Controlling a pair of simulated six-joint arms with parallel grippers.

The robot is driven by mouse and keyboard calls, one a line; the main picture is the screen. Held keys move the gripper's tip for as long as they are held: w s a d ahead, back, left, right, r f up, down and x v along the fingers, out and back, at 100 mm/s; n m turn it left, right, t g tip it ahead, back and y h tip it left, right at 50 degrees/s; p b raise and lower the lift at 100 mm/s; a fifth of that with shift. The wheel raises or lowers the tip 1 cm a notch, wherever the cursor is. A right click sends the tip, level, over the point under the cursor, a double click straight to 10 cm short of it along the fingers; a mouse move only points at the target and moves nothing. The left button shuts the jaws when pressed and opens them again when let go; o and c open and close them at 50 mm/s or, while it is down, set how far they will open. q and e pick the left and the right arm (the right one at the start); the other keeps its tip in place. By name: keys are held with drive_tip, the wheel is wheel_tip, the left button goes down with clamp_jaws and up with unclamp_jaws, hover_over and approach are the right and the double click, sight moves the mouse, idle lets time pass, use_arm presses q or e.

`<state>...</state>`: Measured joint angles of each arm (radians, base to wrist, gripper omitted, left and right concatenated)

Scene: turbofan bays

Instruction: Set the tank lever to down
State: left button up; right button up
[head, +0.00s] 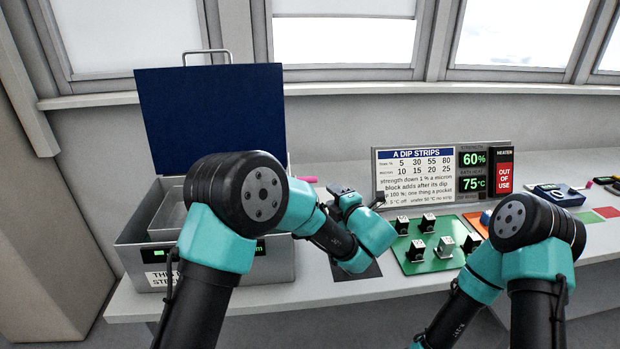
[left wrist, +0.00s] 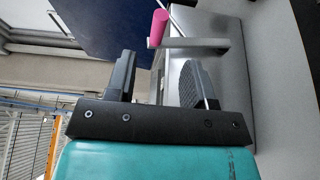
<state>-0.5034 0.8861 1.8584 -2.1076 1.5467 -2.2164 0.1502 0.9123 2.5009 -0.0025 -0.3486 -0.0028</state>
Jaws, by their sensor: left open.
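The tank (head: 215,272) is a grey metal box on the left of the bench, with its dark blue lid (head: 210,115) standing open. The lever's pink handle (head: 305,179) sticks out at the tank's right side, near rim height. In the left wrist view the pink handle (left wrist: 158,28) sits on the end of a grey bar (left wrist: 192,43), which appears raised. My left gripper (head: 340,195) is right of the tank, pointing towards the lever. Its fingers are open and empty, with the handle beyond the tips. My left arm hides part of the tank's front and side. My right gripper is out of view.
A sign panel (head: 414,175) stands behind a green board (head: 432,256) with several small blocks, right of my left gripper. A dark pad (head: 357,272) lies below that gripper. A blue device (head: 556,195) is farther right. My right arm is at the lower right.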

sight(310, 177)
use_arm(q)
drive_tip(key=x, duration=1.3)
drive_tip(key=shift+w+a, duration=0.15)
clamp_jaws()
